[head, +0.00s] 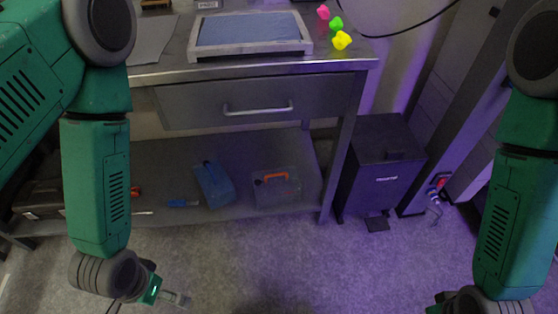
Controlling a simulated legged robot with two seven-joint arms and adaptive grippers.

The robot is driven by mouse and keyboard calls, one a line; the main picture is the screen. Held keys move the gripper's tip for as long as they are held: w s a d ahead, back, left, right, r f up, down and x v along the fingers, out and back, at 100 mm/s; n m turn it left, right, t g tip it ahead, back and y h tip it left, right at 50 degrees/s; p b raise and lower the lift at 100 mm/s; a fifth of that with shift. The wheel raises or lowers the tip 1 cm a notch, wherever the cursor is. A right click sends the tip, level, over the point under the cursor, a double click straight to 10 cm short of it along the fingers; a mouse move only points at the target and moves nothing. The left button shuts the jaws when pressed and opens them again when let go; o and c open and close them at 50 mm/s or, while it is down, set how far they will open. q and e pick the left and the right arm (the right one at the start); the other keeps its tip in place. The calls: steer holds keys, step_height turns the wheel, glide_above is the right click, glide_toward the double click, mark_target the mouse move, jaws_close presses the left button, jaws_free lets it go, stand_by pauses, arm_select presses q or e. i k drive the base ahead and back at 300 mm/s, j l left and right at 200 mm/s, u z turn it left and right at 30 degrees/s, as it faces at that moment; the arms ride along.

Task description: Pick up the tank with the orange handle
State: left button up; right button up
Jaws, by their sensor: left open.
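The tank (278,190) is a greyish, see-through box with an orange handle on top. It stands on the lower shelf of the metal workbench, under the drawer. My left gripper (176,298) is in front of the shelf, low over the floor, left of the tank and well apart from it. It is open and empty. My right arm comes down at the right edge. Only a bit of my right gripper (436,308) shows at the bottom edge, and its fingers are out of frame.
On the lower shelf (230,214), a blue box (214,184) and a blue-handled tool (182,203) are left of the tank. A dark bin (384,175) stands right of the bench leg. A framed tray (250,50) and coloured knobs (341,40) are on top. The floor in front is clear.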

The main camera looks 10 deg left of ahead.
mark_target(271, 187)
steer(key=j+z, duration=0.25)
steer(key=z, duration=0.15)
steer(key=i+j+z, duration=0.1)
steer(key=j+z, duration=0.45)
steer(key=z, duration=0.25)
